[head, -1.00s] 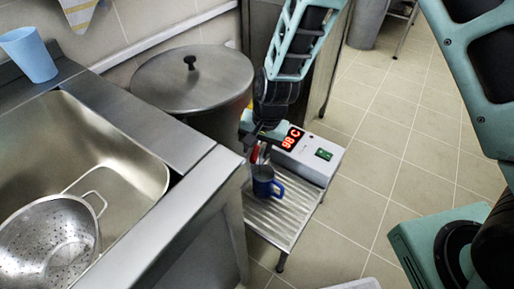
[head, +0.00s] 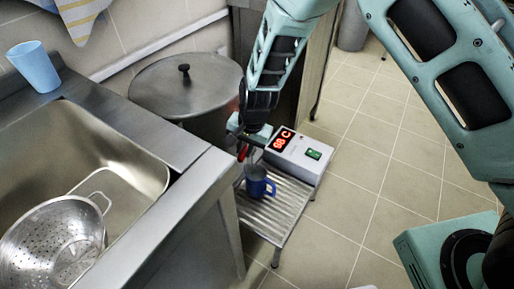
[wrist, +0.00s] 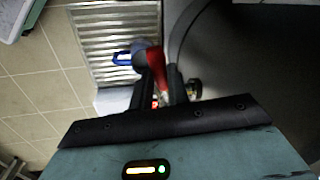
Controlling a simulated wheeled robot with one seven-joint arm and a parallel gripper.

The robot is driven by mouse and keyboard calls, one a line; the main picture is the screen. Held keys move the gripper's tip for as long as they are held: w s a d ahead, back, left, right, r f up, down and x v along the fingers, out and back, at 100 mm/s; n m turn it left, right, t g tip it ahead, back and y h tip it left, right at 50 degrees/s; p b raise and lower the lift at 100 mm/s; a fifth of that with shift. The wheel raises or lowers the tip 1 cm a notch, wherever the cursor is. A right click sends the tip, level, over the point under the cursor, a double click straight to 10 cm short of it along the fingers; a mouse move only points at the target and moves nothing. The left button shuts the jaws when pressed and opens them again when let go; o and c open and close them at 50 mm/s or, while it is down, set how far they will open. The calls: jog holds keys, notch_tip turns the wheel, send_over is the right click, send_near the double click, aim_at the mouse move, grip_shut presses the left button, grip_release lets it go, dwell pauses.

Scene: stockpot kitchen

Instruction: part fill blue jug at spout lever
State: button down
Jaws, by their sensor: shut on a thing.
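The blue jug (head: 258,184) stands upright on the ribbed drip tray (head: 268,218) of the dispenser, its handle toward the right. In the wrist view the jug (wrist: 124,58) is partly hidden by the lever and finger. The red spout lever (head: 242,152) is at the dispenser's left side. It shows between my fingers in the wrist view (wrist: 156,68). My gripper (head: 240,145) is shut on the lever, above and behind the jug. The spout outlet and the jug's inside cannot be made out.
The dispenser box (head: 298,152) has a red lit "98 C" display and a green switch. A lidded stockpot (head: 185,85) stands close on the left. The steel sink (head: 135,150) with a colander (head: 50,240) and a light blue cup (head: 34,66) are further left.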

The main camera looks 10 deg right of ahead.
jog(key=shift+a+r+m+p, duration=0.3)
jog(key=shift+m+p, duration=0.1)
jog(key=shift+w+a+f+m+p, duration=0.25)
jog(key=shift+w+a+m+p, duration=0.15)
jog(key=shift+m+p, duration=0.4)
jog(key=c, duration=1.4)
grip_release()
jog(key=shift+o, duration=0.2)
jog(key=shift+r, duration=0.1)
notch_tip(320, 180, up, 17)
jog(key=s+d+p, duration=0.1)
jog(key=s+d, duration=0.1)
jog(key=shift+s+d+p, duration=0.15)
jog(key=shift+d+p, duration=0.2)
jog(key=shift+p, duration=0.05)
